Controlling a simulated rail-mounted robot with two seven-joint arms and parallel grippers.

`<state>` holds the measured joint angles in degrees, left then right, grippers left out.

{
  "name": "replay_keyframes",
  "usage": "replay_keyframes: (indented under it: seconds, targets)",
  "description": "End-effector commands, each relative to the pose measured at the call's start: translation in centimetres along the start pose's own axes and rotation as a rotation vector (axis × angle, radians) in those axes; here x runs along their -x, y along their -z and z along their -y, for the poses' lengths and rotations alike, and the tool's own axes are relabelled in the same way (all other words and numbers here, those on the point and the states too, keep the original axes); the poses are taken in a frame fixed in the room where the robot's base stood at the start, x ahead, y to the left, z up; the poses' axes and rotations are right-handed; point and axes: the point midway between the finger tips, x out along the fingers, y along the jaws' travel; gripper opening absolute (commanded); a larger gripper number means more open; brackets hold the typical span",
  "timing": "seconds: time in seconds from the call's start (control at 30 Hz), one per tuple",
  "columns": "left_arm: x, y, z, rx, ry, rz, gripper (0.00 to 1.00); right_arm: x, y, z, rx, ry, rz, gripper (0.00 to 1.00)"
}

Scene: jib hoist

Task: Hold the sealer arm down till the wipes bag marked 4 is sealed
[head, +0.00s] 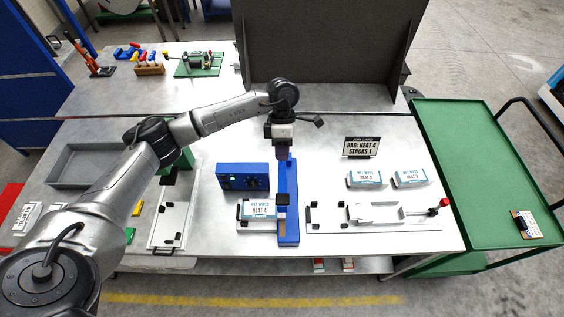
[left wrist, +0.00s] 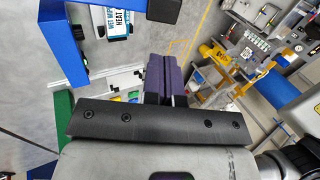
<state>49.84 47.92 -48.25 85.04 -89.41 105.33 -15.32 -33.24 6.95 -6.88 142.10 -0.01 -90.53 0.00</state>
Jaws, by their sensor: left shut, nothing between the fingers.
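The blue sealer arm (head: 290,185) runs front to back at the bench's middle, with a black block at its side. I cannot tell how far it is raised. The wipes bag marked HEAT 4 (head: 256,211) lies left of it, its right end by the black block; its label also shows in the left wrist view (left wrist: 117,22). My left gripper (head: 283,156) is shut and empty, pointing down at the rear end of the blue arm; contact is unclear. Its dark fingers (left wrist: 162,78) are together in the left wrist view. My right gripper is out of view.
A blue control box (head: 243,177) with a green light stands behind the bag. Two more wipes packs (head: 367,179) (head: 409,178) and a job card (head: 362,147) are to the right. A white tray fixture (head: 375,213) is at front right. A dark panel (head: 325,45) stands behind.

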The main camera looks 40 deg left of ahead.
Motion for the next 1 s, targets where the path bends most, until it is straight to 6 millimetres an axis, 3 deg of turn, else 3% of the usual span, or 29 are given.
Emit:
replay_keyframes:
  seconds: [0.4,0.6,1.0]
  targets:
    - [-7.6,0.1,0.2,0.001,0.004,-0.003,0.0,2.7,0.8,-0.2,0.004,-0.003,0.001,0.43]
    - [-10.3,0.1,0.2,-0.001,0.003,-0.002,0.0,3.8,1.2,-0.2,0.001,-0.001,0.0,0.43]
    - [-12.5,0.0,0.0,-0.001,0.0,0.0,0.0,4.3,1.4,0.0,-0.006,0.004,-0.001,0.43]
